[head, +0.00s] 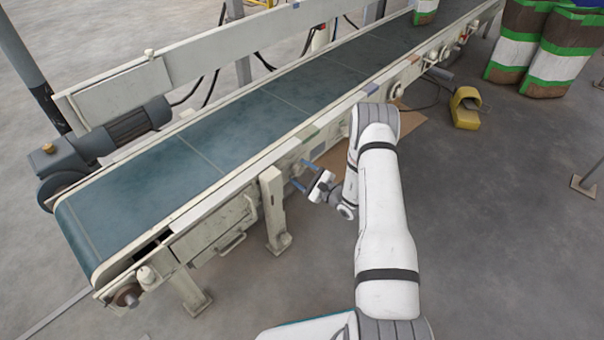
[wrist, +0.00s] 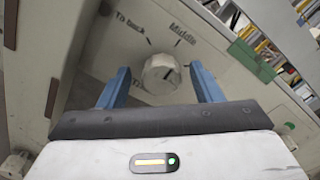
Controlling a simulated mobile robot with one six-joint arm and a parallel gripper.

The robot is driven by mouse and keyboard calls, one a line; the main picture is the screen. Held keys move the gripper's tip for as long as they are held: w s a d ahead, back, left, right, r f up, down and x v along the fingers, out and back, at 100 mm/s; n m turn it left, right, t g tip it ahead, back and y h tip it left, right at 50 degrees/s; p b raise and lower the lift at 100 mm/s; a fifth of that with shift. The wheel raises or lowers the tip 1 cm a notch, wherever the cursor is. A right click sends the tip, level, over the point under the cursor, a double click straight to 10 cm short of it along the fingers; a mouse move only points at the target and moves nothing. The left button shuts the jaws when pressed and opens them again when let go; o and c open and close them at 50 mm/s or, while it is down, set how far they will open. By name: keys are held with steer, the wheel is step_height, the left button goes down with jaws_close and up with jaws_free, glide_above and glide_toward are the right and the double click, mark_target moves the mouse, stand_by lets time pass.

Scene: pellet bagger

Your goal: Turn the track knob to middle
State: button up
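The track knob (wrist: 160,73) is a round whitish dial on the conveyor's side panel, with a short dark mark on its face. In the wrist view, printed labels "To back" and "Middle" (wrist: 182,33) lie beyond it, and a third label is partly hidden behind the left finger and knob. I cannot tell for certain which label the mark points at. My gripper (wrist: 160,69) is open, its blue fingers on either side of the knob with gaps showing. In the head view my gripper (head: 302,175) is at the conveyor's near side; the knob is not clear there.
The conveyor (head: 140,190) with a dark belt runs from lower left to upper right. A support leg (head: 273,210) stands left of my gripper. A yellow foot pedal (head: 465,107) and striped bags (head: 515,45) are at the right. The near floor is clear.

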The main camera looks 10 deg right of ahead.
steer(key=p+v, duration=0.2)
steer(key=v, duration=0.6)
steer(key=shift+w, duration=0.15)
stand_by(0.4)
steer(key=s+a+r+n+g+y+p, duration=0.1)
steer(key=s+a+r+n+g+p, duration=0.25)
steer(key=r, duration=0.85)
steer(key=s+a+r+n+g+y+p, duration=0.1)
steer(key=s+a+r+n+g+p, duration=0.3)
steer(key=r, duration=0.8)
steer(key=s+a+r+n+g+y+p, duration=0.1)
steer(key=s+a+r+n+g+p, duration=0.35)
steer(key=r, duration=0.65)
steer(key=s+d+r+n+h+p, duration=0.2)
steer(key=s+r+p, duration=0.4)
steer(key=r, duration=0.4)
steer(key=s+d+r+n+h+p, duration=0.2)
steer(key=s+r+n+h+p, duration=0.2)
steer(key=r, duration=0.6)
steer(key=s+d+r+n+h+p, duration=0.3)
steer(key=s+r+h+p, duration=0.4)
steer(key=r, duration=0.3)
steer(key=shift+s+r+h+p, duration=0.25)
steer(key=shift+s+p, duration=0.25)
steer(key=shift+s, duration=0.25)
